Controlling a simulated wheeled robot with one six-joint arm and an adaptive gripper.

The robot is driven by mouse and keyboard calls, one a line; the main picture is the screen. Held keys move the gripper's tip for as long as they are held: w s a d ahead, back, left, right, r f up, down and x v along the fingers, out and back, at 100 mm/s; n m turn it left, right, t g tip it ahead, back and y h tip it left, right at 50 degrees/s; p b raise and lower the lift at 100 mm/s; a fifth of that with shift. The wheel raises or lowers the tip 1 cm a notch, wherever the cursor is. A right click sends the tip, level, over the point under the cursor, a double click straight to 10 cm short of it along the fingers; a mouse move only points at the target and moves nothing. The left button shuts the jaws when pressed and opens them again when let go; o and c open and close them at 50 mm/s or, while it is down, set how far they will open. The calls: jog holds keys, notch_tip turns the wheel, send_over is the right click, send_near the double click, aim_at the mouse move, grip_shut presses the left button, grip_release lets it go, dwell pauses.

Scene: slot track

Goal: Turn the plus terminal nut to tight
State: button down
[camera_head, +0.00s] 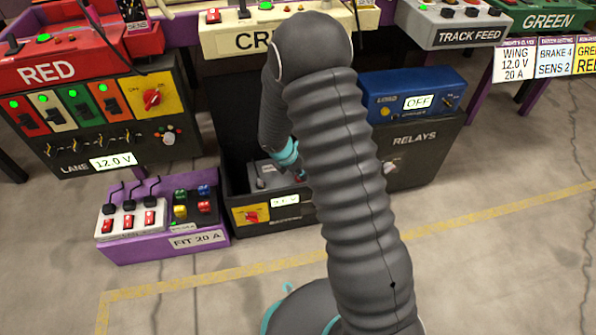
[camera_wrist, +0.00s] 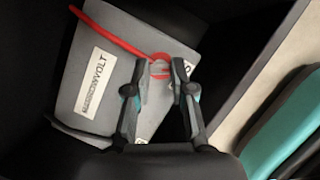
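A grey battery (camera_wrist: 105,45) with a white label reading "VOLT" sits in a black box; its grey top also shows in the head view (camera_head: 268,174). A red cable (camera_wrist: 110,30) runs across it to a red ring (camera_wrist: 161,57) at the terminal. My gripper (camera_wrist: 160,75) is over the battery, with one fingertip on each side of the red ring. The fingers are apart, with a visible gap between them. I cannot make out the nut itself, nor whether a finger touches it. In the head view my arm hides most of the gripper.
The battery stands in a dark open box (camera_head: 240,216) whose walls are close around the gripper. A purple fuse unit (camera_head: 160,235) stands left of it, the relays box (camera_head: 415,155) right. The red lane unit (camera_head: 60,72) is behind left. The floor in front is clear.

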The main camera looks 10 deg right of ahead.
jog(key=shift+m, duration=0.3)
jog(key=shift+w+r+m+g+p, duration=0.1)
jog(key=shift+m+g+p, duration=0.4)
jog(key=shift+m+p, duration=0.3)
jog(key=m+g+p, duration=0.1)
jog(key=m, duration=0.2)
jog(key=shift+w+m, duration=0.15)
jog(key=shift+m, duration=0.25)
jog(key=m+g+p, duration=0.1)
jog(key=m, duration=0.2)
jog(key=shift+w+m+g, duration=0.15)
jog(key=shift+m+g, duration=0.25)
jog(key=m+g, duration=0.1)
jog(key=m, duration=0.2)
jog(key=shift+w+m, duration=0.1)
jog(key=shift+m, duration=0.2)
jog(key=m+g+y, duration=0.1)
jog(key=m, duration=0.1)
jog(key=m+y, duration=0.1)
jog(key=m, duration=0.2)
jog(key=shift+w+d+g, duration=0.1)
jog(key=shift+d+g, duration=0.1)
jog(key=shift+g, duration=0.2)
jog(key=m+y, duration=0.1)
jog(key=m, duration=0.1)
jog(key=m+y, duration=0.1)
jog(key=m, duration=0.2)
jog(key=shift+d, duration=0.15)
jog(key=shift+m, duration=0.4)
